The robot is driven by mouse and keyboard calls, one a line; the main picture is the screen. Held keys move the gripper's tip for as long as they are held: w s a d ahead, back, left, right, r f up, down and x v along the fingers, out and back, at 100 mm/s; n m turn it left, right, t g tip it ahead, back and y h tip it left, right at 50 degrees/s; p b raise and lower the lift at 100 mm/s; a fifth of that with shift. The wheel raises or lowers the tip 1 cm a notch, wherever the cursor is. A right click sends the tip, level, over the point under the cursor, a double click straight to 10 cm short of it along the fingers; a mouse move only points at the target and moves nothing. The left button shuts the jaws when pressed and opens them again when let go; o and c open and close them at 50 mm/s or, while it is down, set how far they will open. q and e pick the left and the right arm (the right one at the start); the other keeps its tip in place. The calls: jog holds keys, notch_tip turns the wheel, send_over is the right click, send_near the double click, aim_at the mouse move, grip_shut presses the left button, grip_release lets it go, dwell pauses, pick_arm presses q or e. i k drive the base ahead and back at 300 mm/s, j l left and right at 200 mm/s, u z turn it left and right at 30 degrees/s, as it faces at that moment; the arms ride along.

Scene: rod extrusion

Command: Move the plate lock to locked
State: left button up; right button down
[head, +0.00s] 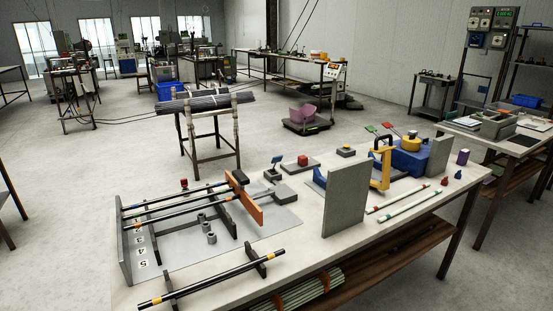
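No part labelled as the plate lock can be made out, so I cannot tell which it is or its state. An orange plate (256,211) stands at the right end of several dark rods (170,211) on the table. A small black block (239,177) sits at the plate's far upper end. Just behind, a small blue-topped lever (277,159) tilts up from a dark base, beside a low grey block (286,193). Neither of my grippers is in view.
The workbench (300,265) carries a separate black rod (212,279) at the front. A tall grey plate (346,203) stands mid-table. The front right tabletop is mostly clear.

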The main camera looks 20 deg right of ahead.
aim_at(276, 159)
jog(key=j+u, duration=0.2)
jog(key=u, duration=0.25)
jog(key=i+j+u, duration=0.1)
jog(key=j, duration=0.25)
jog(key=i+j+u, duration=0.1)
jog(key=j, duration=0.25)
jog(key=i+j+u, duration=0.4)
jog(key=i+j, duration=0.7)
jog(key=i+z, duration=0.35)
jog(key=i, duration=0.4)
jog(key=i+j+z, duration=0.1)
jog(key=i+z, duration=0.3)
jog(key=i, duration=0.35)
jog(key=i+z, duration=0.15)
jog(key=i, duration=0.65)
jog(key=i+j+z, duration=0.1)
jog(key=i, duration=0.7)
jog(key=i+z, duration=0.8)
jog(key=i+j+z, duration=0.1)
jog(key=i+z, duration=0.3)
jog(key=i+l+z, duration=0.15)
jog(key=i+z, duration=0.15)
jog(key=z, duration=0.2)
jog(key=i+z, duration=0.25)
jog(key=z, duration=0.2)
jog(key=i+z, duration=0.3)
jog(key=z, duration=0.2)
